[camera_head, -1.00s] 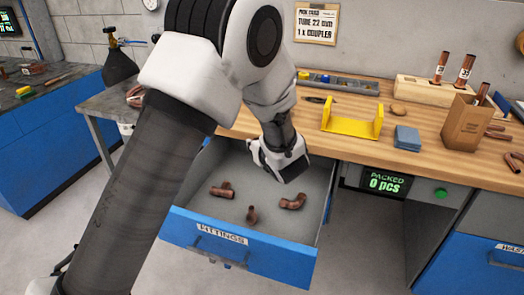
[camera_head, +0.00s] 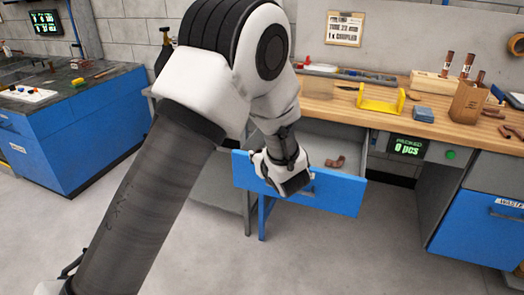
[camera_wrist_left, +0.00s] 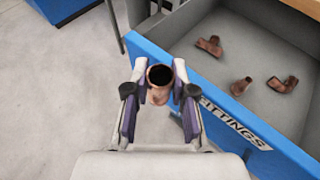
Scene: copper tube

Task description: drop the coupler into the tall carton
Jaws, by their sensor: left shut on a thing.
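My left gripper (camera_head: 296,184) is shut on a short copper tube piece, the coupler (camera_wrist_left: 159,82), seen end-on between the fingers in the left wrist view. The gripper hangs in front of the blue drawer front, outside the drawer; in the head view the coupler is hidden by the gripper. The tall carton (camera_head: 466,105) is brown and open-topped, with copper tubes sticking up at it. It stands on the wooden bench at the right, well apart from the gripper. My right gripper is not in view.
The open fittings drawer (camera_wrist_left: 216,93) holds a copper tee (camera_wrist_left: 210,45), a small fitting (camera_wrist_left: 241,86) and an elbow (camera_wrist_left: 283,84). On the bench are a yellow bracket (camera_head: 382,103), a blue block (camera_head: 423,114) and a wooden tube rack (camera_head: 430,86). Floor in front is clear.

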